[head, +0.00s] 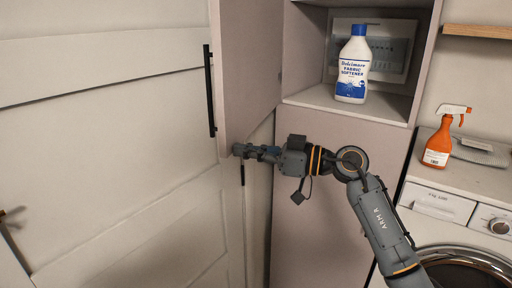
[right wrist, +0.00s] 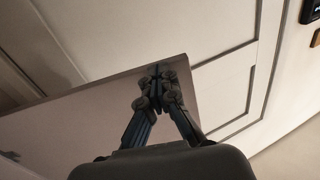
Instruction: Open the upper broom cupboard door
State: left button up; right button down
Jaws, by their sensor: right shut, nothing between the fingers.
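The upper broom cupboard door (head: 248,65) is a pinkish-grey panel, swung out from the cupboard, which shows its open inside. Its long black bar handle (head: 209,90) is on the left, outer side. My right gripper (head: 240,150) is at the lower edge of this door, its fingers shut and empty. In the right wrist view the closed fingertips (right wrist: 157,72) are near the edge of the door panel (right wrist: 70,125); I cannot tell whether they touch it. My left gripper is not in view.
A white fabric softener bottle (head: 353,65) stands on the cupboard shelf (head: 325,99). A lower door (head: 320,230) looks closed. An orange spray bottle (head: 438,145) stands on the counter above the washing machine (head: 465,265) at right. A white panelled door (head: 110,150) fills the left.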

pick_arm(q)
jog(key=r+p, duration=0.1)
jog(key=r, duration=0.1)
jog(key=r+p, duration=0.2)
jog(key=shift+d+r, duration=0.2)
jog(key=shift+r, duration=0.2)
pick_arm(e)
jog(key=w+x, duration=0.1)
jog(key=x, duration=1.3)
jog(key=shift+w+r, duration=0.2)
jog(key=shift+r, duration=0.15)
